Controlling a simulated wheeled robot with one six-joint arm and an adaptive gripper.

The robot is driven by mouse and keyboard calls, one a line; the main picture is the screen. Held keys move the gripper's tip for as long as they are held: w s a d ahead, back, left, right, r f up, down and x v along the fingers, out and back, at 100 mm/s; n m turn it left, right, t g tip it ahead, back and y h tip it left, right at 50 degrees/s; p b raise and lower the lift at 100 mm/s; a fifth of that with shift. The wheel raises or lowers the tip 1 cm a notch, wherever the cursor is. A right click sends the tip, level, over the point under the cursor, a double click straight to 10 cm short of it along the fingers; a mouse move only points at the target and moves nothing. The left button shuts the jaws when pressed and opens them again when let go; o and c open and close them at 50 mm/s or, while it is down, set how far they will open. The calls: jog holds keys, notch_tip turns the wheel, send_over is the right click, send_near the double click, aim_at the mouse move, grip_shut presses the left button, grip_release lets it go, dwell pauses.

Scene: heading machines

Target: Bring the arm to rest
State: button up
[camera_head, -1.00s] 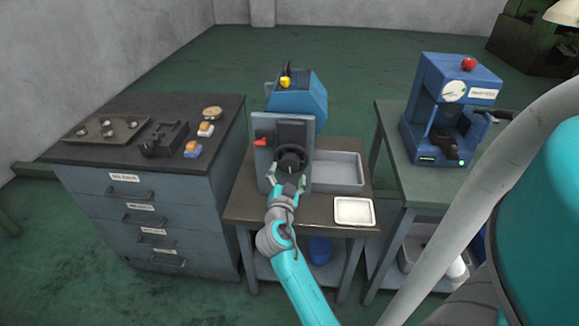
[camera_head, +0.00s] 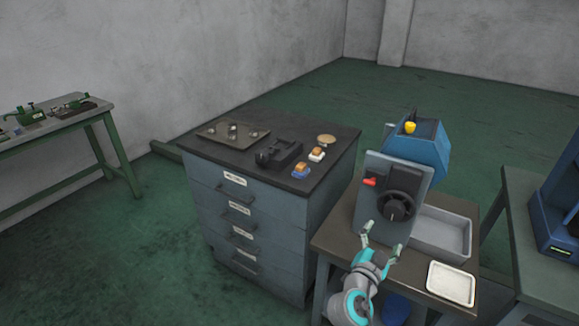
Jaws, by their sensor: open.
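My gripper (camera_head: 380,244) is open and empty. It is in front of the blue and grey heading machine (camera_head: 392,190), below its black round knob (camera_head: 397,206), and looks apart from it. My arm reaches up from the bottom edge of the view, bent at the wrist.
A grey bin (camera_head: 455,236) and a white tray (camera_head: 451,283) share the table. A drawer cabinet (camera_head: 255,215) at left holds a metal tray (camera_head: 212,134), a black fixture (camera_head: 278,154) and small blocks. A green-legged bench (camera_head: 60,122) stands far left, another bench (camera_head: 545,275) at right.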

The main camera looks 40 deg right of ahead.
jog(key=s+a+f+n+t+y, duration=0.4)
jog(key=s+a+f+n+y, duration=0.15)
jog(key=a, duration=0.55)
jog(key=s+a+f+n+t+y, duration=0.4)
jog(key=a+f+n, duration=0.3)
jog(key=a, duration=0.5)
jog(key=s+a+r+n+y, duration=0.3)
jog(key=s+a, duration=0.2)
jog(key=s, duration=0.3)
jog(key=s+a+r+n+y, duration=0.3)
jog(key=s+a+y, duration=0.1)
jog(key=s, duration=0.4)
jog(key=shift+a+r, duration=0.25)
jog(key=shift+a, duration=0.45)
jog(key=shift+s+r+n, duration=0.25)
jog(key=shift+s+r, duration=0.05)
jog(key=shift+s, duration=0.05)
jog(key=shift+w, duration=0.1)
